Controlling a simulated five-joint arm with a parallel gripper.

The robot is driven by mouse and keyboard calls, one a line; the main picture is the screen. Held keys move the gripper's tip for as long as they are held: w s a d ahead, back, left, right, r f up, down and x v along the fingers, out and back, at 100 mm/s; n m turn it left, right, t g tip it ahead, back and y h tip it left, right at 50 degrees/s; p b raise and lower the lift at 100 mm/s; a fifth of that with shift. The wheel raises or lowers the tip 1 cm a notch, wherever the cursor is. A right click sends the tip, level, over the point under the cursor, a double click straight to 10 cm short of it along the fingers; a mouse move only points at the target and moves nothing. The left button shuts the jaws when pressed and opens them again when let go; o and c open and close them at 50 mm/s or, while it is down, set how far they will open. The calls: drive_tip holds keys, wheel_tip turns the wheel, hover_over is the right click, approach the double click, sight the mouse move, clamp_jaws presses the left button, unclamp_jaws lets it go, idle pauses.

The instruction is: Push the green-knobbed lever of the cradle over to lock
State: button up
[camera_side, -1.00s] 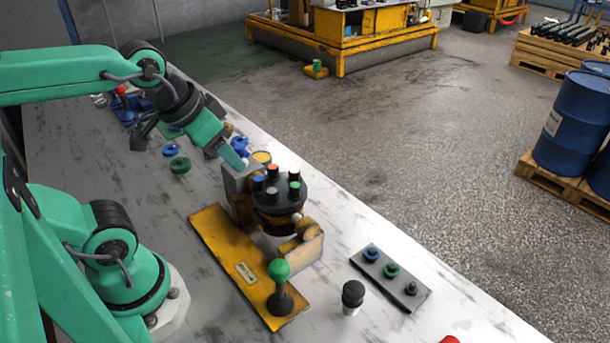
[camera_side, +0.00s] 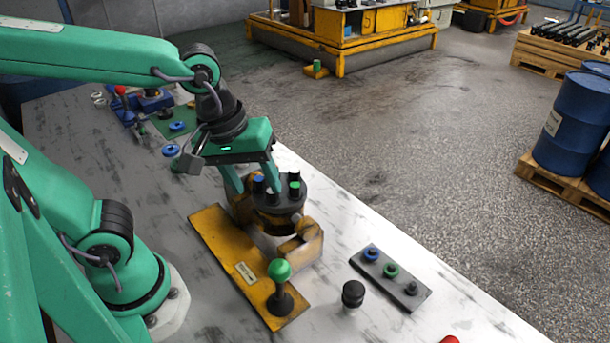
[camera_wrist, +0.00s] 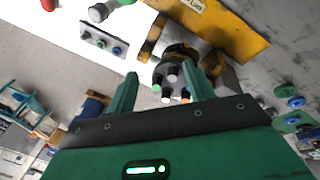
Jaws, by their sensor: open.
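The cradle is a yellow base plate (camera_side: 222,237) with upright brackets. Its lever stands at the plate's near end, with a green knob (camera_side: 279,270) on a dark boot, and looks roughly upright. The motor, a dark round body with several coloured caps (camera_side: 270,208), sits in the cradle. My gripper (camera_side: 252,190) is open, its fingers pointing down over the motor's far side, apart from the lever. In the wrist view, my two spread green fingers (camera_wrist: 162,88) show with the motor (camera_wrist: 178,66) between and beyond them. The green knob is hard to make out there.
A grey strip with blue and green rings (camera_side: 390,276) lies right of the cradle. A black-capped part (camera_side: 353,293) stands between them. Blue rings (camera_side: 171,150) and a red-knobbed blue fixture (camera_side: 150,100) are at the back left.

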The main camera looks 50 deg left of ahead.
sight(279, 264)
drive_tip(key=d+f+n, duration=0.1)
drive_tip(key=d+n, duration=0.1)
drive_tip(key=n, duration=0.1)
drive_tip(key=s+d+f+n+g, duration=0.1)
drive_tip(key=d+n, duration=0.1)
drive_tip(key=d, duration=0.1)
drive_tip(key=d+f+n+g, duration=0.1)
drive_tip(key=d+n, duration=0.2)
drive_tip(key=shift+s+d+n+y, duration=0.1)
drive_tip(key=shift+s+n+y, duration=0.2)
drive_tip(key=shift+s, duration=0.05)
drive_tip(key=shift+s+d+f+n+g, duration=0.15)
drive_tip(key=shift+d+n+g, duration=0.05)
drive_tip(key=shift+d+n, duration=0.15)
drive_tip(key=shift+s+d+f+n+g, duration=0.1)
drive_tip(key=shift+d+f+n+g, duration=0.05)
drive_tip(key=shift+d+n+g, duration=0.15)
drive_tip(key=shift+f, duration=0.2)
drive_tip(key=shift+a+f, duration=0.1)
drive_tip(key=shift+f, duration=4.2)
drive_tip(key=c, duration=0.6)
drive_tip(key=shift+c, duration=0.2)
